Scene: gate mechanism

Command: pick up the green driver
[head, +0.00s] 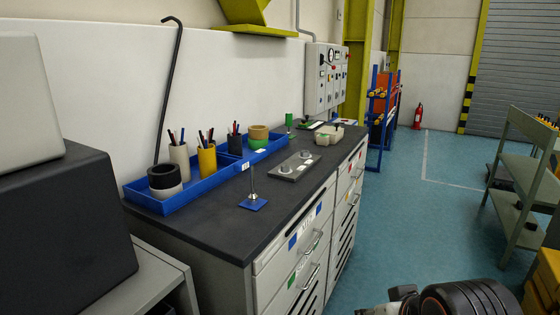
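A small upright green piece (288,119) stands toward the back of the dark bench top, near the wall. It looks like a handle, and it may be the green driver; it is too small to be sure. A low green item (304,124) lies beside it on the bench. In front, a blue square base (253,204) holds a thin upright metal rod. Parts of my arm show at the bottom right, over the floor and apart from the bench. The fingers of my gripper cannot be seen.
Blue trays (190,192) along the wall hold cups of pens and rings. A tall hooked rod (168,85) rises behind them. A grey plate with knobs (293,166) lies mid-bench. A black box (65,220) is at left. Blue floor (400,215) is clear right of the drawers.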

